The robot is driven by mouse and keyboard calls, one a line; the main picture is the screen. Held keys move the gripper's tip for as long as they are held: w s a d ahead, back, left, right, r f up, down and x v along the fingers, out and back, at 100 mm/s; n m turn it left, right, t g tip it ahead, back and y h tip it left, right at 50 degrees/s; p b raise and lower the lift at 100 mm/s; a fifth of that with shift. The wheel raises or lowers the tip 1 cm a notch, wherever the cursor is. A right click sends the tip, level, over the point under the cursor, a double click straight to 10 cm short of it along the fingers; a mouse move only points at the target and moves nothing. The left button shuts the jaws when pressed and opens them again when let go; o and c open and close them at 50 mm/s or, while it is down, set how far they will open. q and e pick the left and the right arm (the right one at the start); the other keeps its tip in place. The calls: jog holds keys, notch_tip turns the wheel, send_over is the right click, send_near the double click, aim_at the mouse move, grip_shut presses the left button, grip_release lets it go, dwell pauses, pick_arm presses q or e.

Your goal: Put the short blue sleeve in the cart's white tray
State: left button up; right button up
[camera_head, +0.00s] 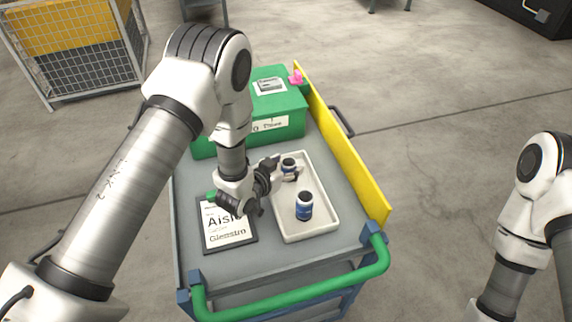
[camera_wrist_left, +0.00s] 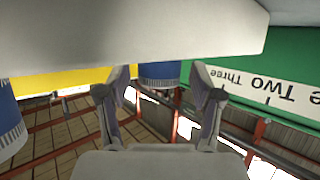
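The white tray (camera_head: 320,229) lies on the cart's grey top. A short blue sleeve (camera_head: 289,165) with a dark top stands upright at the tray's far left part; it also shows in the left wrist view (camera_wrist_left: 160,74), which looks upside down. My left gripper (camera_head: 285,169) is low at this sleeve, with one finger on each side. In the left wrist view narrow gaps show between the fingers and the sleeve, so the gripper looks open around it. A taller-looking blue sleeve (camera_head: 304,206) stands nearer in the tray. My right gripper is out of view.
A green box (camera_head: 278,104) with labels and a pink item (camera_head: 296,77) is at the cart's far end. A sign (camera_head: 228,225) lies left of the tray. A yellow panel (camera_head: 345,150) edges the right side; a green handle (camera_head: 300,300) is at the front.

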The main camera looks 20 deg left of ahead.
pick_arm(q)
jog(key=shift+r, duration=0.15)
jog(key=shift+s+r, duration=0.1)
jog(key=shift+r, duration=0.05)
jog(key=b+v, duration=0.3)
jog(key=v, duration=0.8)
jog(key=shift+s+r, duration=0.2)
jog(key=shift+s, duration=0.2)
